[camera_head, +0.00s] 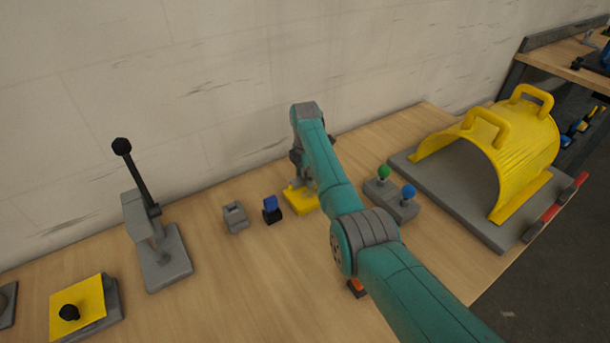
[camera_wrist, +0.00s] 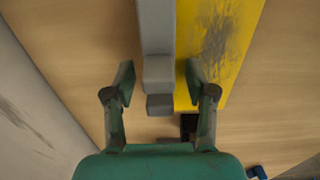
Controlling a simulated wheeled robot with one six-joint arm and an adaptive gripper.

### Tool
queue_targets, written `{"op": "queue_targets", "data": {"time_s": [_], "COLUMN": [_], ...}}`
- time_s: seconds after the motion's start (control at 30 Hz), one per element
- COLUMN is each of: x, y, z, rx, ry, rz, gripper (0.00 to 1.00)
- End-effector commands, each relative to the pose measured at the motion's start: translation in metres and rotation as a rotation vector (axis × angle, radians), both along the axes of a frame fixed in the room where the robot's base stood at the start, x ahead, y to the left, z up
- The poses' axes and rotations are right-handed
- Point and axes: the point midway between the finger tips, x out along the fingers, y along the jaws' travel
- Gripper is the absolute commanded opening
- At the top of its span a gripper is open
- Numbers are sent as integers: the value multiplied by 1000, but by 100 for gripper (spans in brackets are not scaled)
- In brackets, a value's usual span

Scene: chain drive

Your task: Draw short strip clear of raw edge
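My gripper (camera_wrist: 158,86) is open, with its fingers on either side of a grey bar (camera_wrist: 156,35) in the wrist view. A gap shows between the bar and each finger. The bar ends in a small grey block (camera_wrist: 160,105) between the fingers. Beside the bar on the right is a yellow plate (camera_wrist: 240,25) with a dark smudge. In the head view my arm reaches down over a small yellow base (camera_head: 300,203) near the wall, and my fingers are mostly hidden. I cannot tell which part is the short strip or the raw edge.
Left of the yellow base stand a blue-and-black switch (camera_head: 271,209), a grey slotted block (camera_head: 235,217) and a black-knobbed lever (camera_head: 137,178). Right are a knobbed grey block (camera_head: 397,206) and a yellow arched guard (camera_head: 520,140). The table (camera_head: 255,290) is clear at front.

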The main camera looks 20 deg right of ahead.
Motion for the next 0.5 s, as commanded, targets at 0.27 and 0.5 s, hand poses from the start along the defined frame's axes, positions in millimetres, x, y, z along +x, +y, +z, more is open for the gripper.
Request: {"op": "queue_targets", "data": {"time_s": [0.27, 0.5], "x": [0, 0], "y": [0, 0], "z": [0, 5], "rx": [0, 0], "ry": [0, -1], "rz": [0, 0], "gripper": [0, 0]}}
